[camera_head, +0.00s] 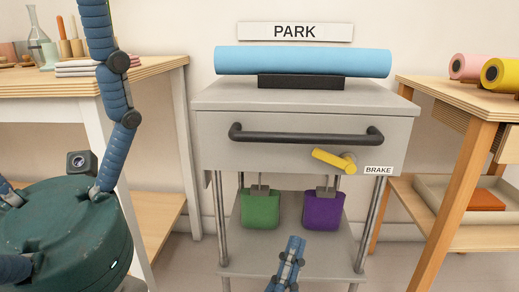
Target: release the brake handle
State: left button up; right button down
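The yellow brake handle (333,160) sits on the front of a grey cart (215,165), below the black push bar (306,138). Its bar slopes down slightly to the right, to a round pivot. A white label reading BRAKE (378,170) is beside the pivot. What seems to be my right gripper (292,255) shows at the bottom centre, blue with grey joints, pointing up. It is below the brake handle and apart from it. I cannot tell whether its fingers are open. Blue arm links rise out of the picture at left; my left gripper is not visible.
A blue roll (300,61) lies on a black support on the cart, under a PARK sign (294,31). A green bag (260,209) and a purple bag (323,210) hang below. Wooden tables stand left (150,72) and right (480,105). The handle's front looks unobstructed.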

aim_at(346, 161)
jog(key=k, duration=0.95)
